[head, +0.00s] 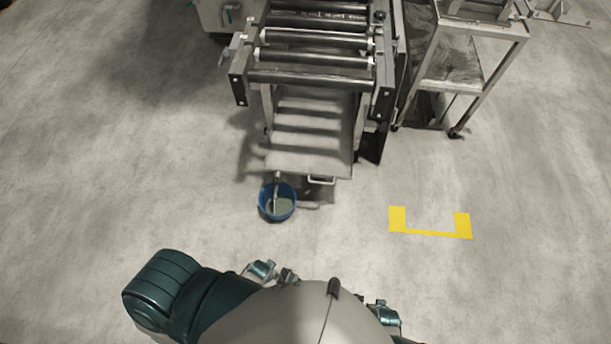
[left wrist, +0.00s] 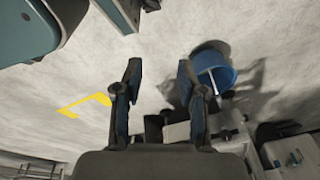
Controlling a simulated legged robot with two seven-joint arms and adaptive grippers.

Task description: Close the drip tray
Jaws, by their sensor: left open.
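The drip tray (head: 311,160) is a pale grey tray under the roller conveyor in the head view. Its front part sticks out toward me, with a small handle (head: 321,181) at the front edge. My left gripper (left wrist: 160,88) is open and empty, with two dark fingers apart in the left wrist view. In the head view what looks like my left gripper (head: 275,273) is low in the picture, on my side of the tray and apart from it. A small part of what may be my right gripper (head: 386,315) shows at the bottom; its fingers cannot be made out.
A blue bucket (head: 265,208) stands on the floor in front of the tray, left of the handle; it also shows in the left wrist view (left wrist: 226,79). A wheeled metal rack (head: 490,75) stands at right. Yellow floor marking (head: 430,233) lies right of centre on clear floor.

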